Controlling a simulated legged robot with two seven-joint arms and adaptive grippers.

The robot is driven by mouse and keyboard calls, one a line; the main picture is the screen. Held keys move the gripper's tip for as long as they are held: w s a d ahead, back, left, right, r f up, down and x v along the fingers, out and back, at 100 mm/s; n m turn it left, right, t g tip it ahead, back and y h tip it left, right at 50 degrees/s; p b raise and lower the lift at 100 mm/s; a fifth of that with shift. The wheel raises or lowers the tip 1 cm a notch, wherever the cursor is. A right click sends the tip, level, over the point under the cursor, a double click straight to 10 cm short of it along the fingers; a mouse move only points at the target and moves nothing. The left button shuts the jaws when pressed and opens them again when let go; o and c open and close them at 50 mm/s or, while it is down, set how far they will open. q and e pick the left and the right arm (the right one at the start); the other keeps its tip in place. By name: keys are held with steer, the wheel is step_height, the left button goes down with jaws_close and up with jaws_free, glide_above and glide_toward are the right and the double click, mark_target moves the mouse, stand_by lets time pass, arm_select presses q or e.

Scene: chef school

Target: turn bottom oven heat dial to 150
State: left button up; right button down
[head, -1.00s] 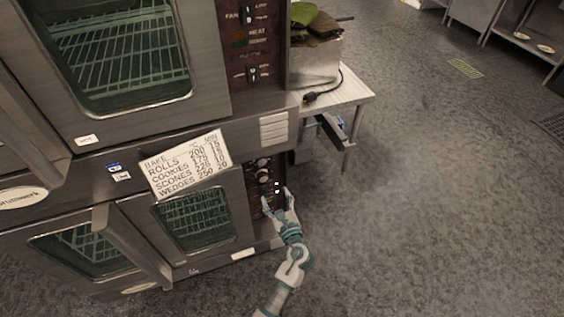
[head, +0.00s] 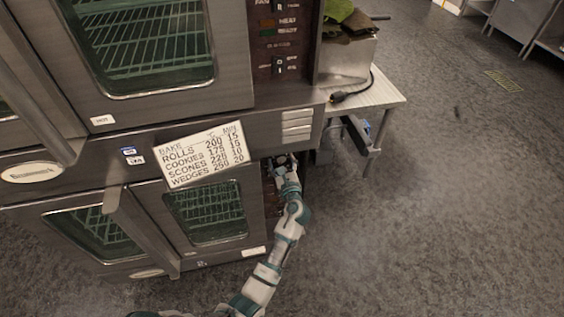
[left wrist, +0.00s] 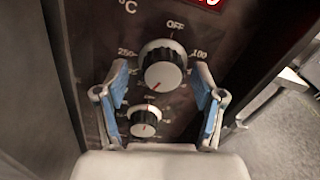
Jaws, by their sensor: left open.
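The bottom oven heat dial (left wrist: 163,68) is a round knob with a white face and dark rim. OFF is above it, 250 on its left and 100 on its right; I cannot read its setting clearly. My left gripper (left wrist: 161,78) is open, with one blue-padded finger on each side of the dial. Contact is not clear. In the head view the left gripper (head: 284,162) is at the bottom oven's control panel (head: 268,189) and mostly hides the dial. My right gripper is not in view.
A smaller dial (left wrist: 145,122) sits just below the heat dial. A bake chart (head: 205,155) hangs left of the panel. The top oven (head: 150,45) overhangs above. A side table (head: 368,98) with a cable stands right; open floor (head: 430,220) lies beyond.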

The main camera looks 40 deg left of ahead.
arm_select(q)
steer(key=shift+d+r, duration=0.15)
steer(key=shift+d, duration=0.2)
steer(key=shift+c, duration=0.7)
steer(key=c, duration=1)
steer(key=shift+s+a+r, duration=0.1)
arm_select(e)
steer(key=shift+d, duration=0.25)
arm_select(q)
steer(key=shift+n, duration=0.3)
